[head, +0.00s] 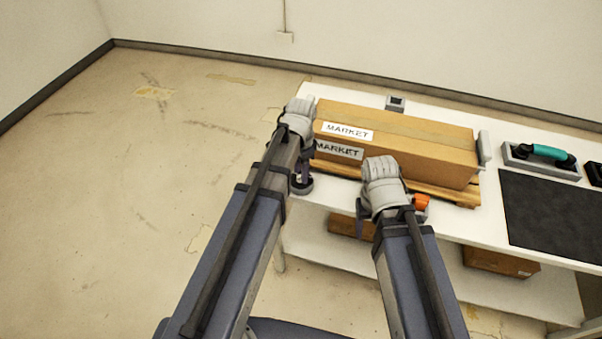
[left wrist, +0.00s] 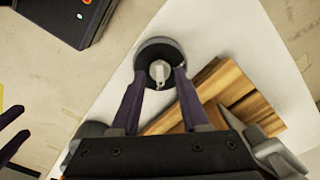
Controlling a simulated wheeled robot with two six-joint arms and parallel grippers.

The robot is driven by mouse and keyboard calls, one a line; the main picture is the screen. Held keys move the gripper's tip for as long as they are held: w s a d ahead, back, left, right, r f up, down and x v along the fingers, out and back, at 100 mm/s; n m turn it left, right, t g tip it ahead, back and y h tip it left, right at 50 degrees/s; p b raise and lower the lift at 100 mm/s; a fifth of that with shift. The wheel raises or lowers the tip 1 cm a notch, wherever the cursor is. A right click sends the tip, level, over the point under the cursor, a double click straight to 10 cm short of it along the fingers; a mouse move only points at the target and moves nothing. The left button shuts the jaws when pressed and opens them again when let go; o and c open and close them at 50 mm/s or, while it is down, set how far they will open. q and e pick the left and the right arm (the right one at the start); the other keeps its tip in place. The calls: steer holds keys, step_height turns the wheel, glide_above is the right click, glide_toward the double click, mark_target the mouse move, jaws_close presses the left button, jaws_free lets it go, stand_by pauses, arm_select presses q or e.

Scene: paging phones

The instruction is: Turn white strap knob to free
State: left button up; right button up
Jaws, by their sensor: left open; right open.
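The white strap knob (left wrist: 159,71) is a small pale grip on a round dark base (left wrist: 151,51) on the white table, in the left wrist view. My left gripper (left wrist: 161,76) is open, with its two purple fingers on either side of the knob; I cannot tell if they touch it. In the head view my left gripper (head: 303,179) is over the table's left end, and its arm partly hides the knob's base. My right gripper (head: 385,214) is open over the table's front edge, beside a small orange part (head: 421,203).
A cardboard box (head: 420,146) with MARKET labels lies on a wooden pallet (head: 463,197), close right of the left gripper. A black mat (head: 550,215) and a teal-handled tool (head: 548,151) lie further right. More boxes (head: 500,262) stand on the lower shelf. The floor at left is clear.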

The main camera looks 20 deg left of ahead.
arm_select(q)
jaws_close()
stand_by(0.4)
steer(key=shift+n, duration=0.3)
steer(key=n, duration=0.3)
steer(key=shift+n, duration=0.3)
steer(key=n, duration=0.4)
steer(key=shift+n, duration=0.3)
steer(key=n, duration=0.4)
steer(key=shift+n, duration=2.5)
